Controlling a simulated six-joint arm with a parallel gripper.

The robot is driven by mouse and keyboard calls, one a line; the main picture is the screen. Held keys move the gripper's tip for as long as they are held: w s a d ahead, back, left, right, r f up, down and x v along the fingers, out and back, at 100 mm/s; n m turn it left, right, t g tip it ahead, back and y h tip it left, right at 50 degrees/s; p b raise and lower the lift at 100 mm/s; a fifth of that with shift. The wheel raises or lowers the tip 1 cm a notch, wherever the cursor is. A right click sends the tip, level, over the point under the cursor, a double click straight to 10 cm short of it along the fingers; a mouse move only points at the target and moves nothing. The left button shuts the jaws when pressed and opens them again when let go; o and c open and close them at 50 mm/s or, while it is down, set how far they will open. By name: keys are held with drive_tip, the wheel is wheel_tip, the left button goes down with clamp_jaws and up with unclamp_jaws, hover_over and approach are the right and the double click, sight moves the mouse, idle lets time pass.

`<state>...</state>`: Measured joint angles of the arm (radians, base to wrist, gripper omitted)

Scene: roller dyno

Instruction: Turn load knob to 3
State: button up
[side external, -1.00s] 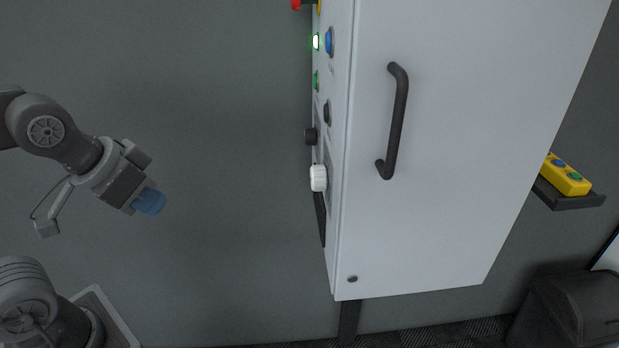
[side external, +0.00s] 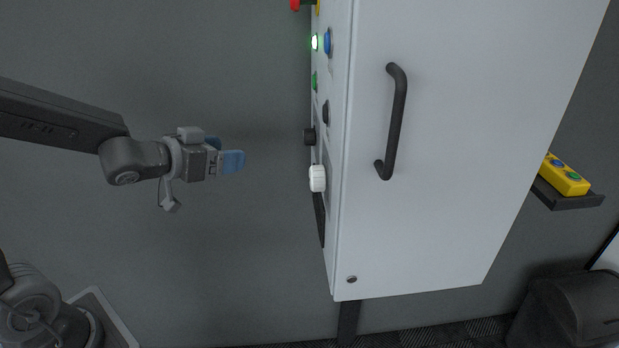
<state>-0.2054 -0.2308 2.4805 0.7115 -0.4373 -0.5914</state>
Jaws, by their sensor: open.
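A white knob (side external: 317,178) and a black knob (side external: 309,137) above it stick out from the front of the grey cabinet (side external: 440,200), seen nearly edge-on. I cannot tell which is the load knob, and no scale or number can be read. My gripper (side external: 232,161) has blue fingertips. It is open and empty, pointing right toward the cabinet front. It is left of both knobs with a clear gap, at a height between them in the picture.
Above the knobs are a lit green lamp (side external: 314,43), a blue button (side external: 327,42), a green button (side external: 314,81) and a red button (side external: 296,5). A black handle (side external: 397,120) is on the cabinet side. A yellow button box (side external: 565,175) sits on a shelf at right.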

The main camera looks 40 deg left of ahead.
drive_tip(key=d+f+m+h, duration=0.1)
drive_tip(key=d+f+h, duration=0.1)
drive_tip(key=h, duration=0.3)
drive_tip(key=m+g+h, duration=0.1)
drive_tip(key=m+h, duration=0.1)
drive_tip(key=h, duration=0.5)
approach(317, 173)
drive_tip(key=f+x, duration=0.1)
drive_tip(key=x, duration=0.7)
drive_tip(key=shift+w+f, duration=0.4)
drive_tip(key=shift+w, duration=0.3)
drive_tip(key=shift+c, duration=0.2)
drive_tip(key=shift+a, duration=0.1)
drive_tip(key=c, duration=0.9)
